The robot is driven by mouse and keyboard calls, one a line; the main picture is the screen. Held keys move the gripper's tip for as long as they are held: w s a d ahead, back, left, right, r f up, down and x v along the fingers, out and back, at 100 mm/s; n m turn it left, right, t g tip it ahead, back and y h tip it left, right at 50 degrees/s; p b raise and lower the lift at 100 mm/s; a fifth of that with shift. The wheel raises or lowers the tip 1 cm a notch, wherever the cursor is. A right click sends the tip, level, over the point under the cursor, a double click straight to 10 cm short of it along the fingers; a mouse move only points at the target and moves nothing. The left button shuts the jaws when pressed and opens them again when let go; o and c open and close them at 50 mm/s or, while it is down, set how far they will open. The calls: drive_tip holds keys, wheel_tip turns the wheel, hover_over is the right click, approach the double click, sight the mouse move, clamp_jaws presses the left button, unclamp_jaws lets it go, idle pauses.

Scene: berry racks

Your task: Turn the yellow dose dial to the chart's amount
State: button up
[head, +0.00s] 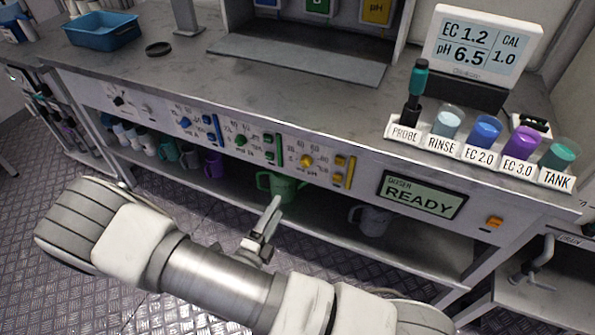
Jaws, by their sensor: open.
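The yellow dose dial (306,161) is a small round knob on the white front panel of the bench, right of a blue dial (184,123) and a green dial (240,141). The doser screen (422,196) reads "DOSER READY". I see no dose chart that I can make out. My gripper (272,212) is open and empty, below and left of the yellow dial in the picture, apart from it. Its fingers look nearly edge-on.
A shelf under the panel holds several cups, including a green mug (282,187) behind my gripper and a grey mug (371,219). An orange button (495,223) is right of the screen. Labelled cups, a probe (416,85) and an EC/pH display (480,48) stand on the bench top.

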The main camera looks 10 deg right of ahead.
sight(304, 165)
drive_tip(key=b+x, duration=0.2)
drive_tip(key=x, duration=1.4)
drive_tip(key=shift+s, duration=0.1)
clamp_jaws()
